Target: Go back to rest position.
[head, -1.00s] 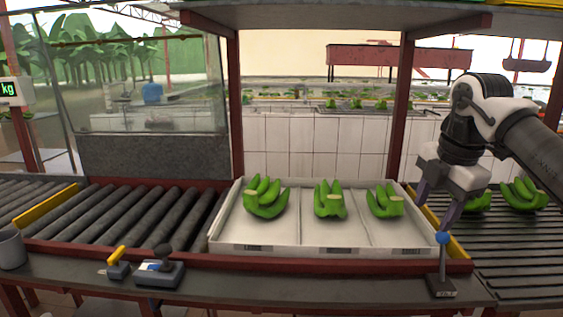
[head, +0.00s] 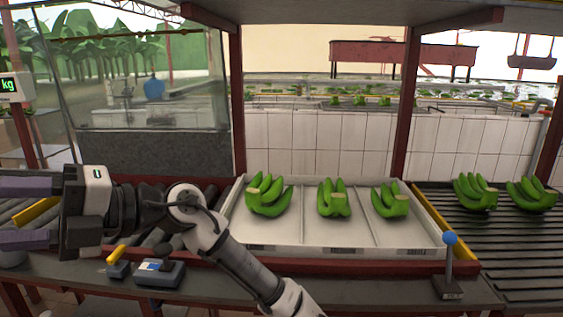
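My gripper (head: 28,213) is at the far left in the head view, pointing left over the roller conveyor. Its two purple fingers are spread wide apart with nothing between them. My arm reaches from the bottom middle up and left, in front of the rollers. It hides part of the conveyor and the front ledge.
A white tray (head: 288,243) with three compartments holds one green banana cluster in each. Two more clusters (head: 475,193) lie on the right slatted conveyor (head: 480,235). A blue-knobbed lever (head: 450,262) stands at front right. A stamp and pad (head: 158,273) sit on the front ledge.

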